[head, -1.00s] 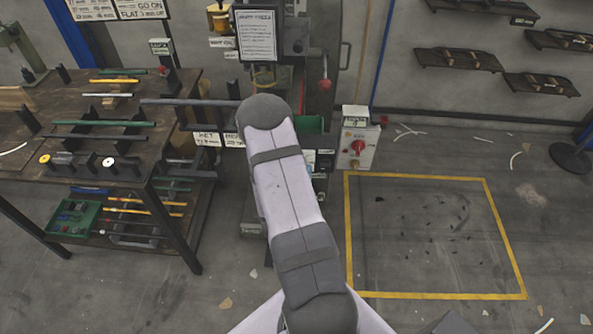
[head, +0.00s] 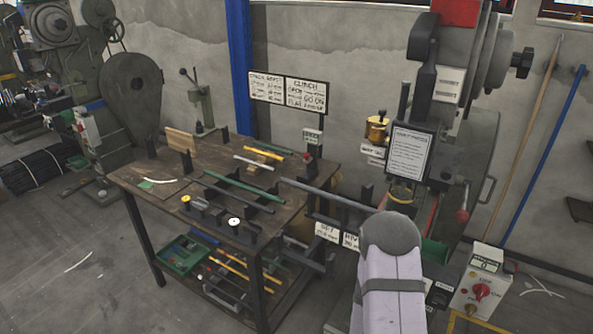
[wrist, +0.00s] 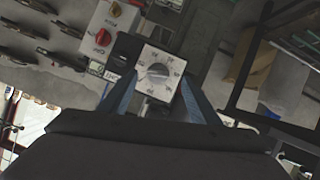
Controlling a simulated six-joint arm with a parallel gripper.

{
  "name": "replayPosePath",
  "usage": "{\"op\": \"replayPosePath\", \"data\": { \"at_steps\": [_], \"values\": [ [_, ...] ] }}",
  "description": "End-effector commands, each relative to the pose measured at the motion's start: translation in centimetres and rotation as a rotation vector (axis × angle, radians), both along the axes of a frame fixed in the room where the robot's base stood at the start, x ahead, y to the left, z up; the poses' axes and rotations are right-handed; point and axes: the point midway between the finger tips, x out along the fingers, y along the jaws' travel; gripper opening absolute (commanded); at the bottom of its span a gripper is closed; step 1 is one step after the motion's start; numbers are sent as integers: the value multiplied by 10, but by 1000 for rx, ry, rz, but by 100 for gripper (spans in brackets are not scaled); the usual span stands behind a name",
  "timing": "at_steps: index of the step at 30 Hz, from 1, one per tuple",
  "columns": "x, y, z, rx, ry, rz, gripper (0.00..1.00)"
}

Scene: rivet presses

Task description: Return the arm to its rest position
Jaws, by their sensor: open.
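My gripper (wrist: 158,76) shows in the wrist view as two blue fingers, spread apart with no object clearly held between them. A square white dial (wrist: 158,72) with a dark knob and number marks appears in the gap between the fingers; I cannot tell how far it is from them. In the head view my arm rises from the bottom edge, right of centre, in front of the press (head: 455,120). The gripper itself is hidden there behind the arm.
A workbench (head: 150,180) with rods and small parts stands left of my arm. A control box (head: 478,298) with a red knob is close on the right; it also shows in the wrist view (wrist: 103,37). A long bar (head: 325,193) reaches from the bench toward the press.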

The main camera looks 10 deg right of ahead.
Motion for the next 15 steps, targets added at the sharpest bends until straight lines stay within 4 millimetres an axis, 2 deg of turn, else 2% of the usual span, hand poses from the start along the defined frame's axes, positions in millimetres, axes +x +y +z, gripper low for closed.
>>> {"op": "replayPosePath", "data": {
  "at_steps": [5,8,12,15],
  "values": [
    [-17,16,-41,155,106,-23,56],
    [-34,37,-74,293,207,-29,56],
    [-72,81,-118,509,394,-32,56],
    [-107,118,-138,657,545,-31,56]
  ]
}}
